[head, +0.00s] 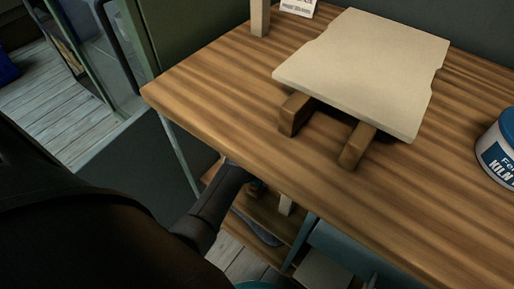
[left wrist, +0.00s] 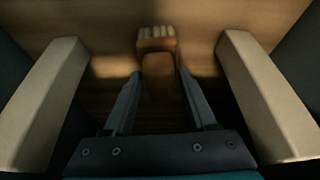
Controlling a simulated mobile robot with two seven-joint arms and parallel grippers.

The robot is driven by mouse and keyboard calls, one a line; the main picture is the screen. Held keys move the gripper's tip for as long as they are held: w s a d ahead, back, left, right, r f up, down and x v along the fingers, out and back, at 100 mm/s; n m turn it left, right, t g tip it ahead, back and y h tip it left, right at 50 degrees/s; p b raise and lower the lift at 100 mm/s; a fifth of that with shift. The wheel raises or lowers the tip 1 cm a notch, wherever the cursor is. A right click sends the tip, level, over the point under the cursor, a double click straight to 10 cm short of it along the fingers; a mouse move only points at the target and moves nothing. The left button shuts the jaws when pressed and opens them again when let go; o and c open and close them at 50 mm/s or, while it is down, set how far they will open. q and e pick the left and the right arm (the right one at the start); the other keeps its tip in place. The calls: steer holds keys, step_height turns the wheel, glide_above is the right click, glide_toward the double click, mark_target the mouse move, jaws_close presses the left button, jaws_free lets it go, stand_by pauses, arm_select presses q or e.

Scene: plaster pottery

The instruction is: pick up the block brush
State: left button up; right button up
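The block brush (left wrist: 158,75), with a brown wooden body and a row of pale bristles at its far end, lies on a wooden surface in the left wrist view. My left gripper (left wrist: 160,76) has one dark finger on each side of it. The fingers look open, with a narrow gap to the brush on both sides; contact is hard to judge in the dim light. In the head view my left arm reaches under the table's front edge, and the brush and fingertips are hidden there. My right gripper is not in view.
A wooden table (head: 225,95) carries a pale slab (head: 370,65) on two wooden bars, and a blue-and-white tub (head: 497,150) at right. Below is a lower shelf (head: 262,212). Two pale beams (left wrist: 40,95) flank the gripper in the left wrist view.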

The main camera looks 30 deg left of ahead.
arm_select(q)
jaws_close()
steer(key=shift+r, duration=0.15)
stand_by(0.4)
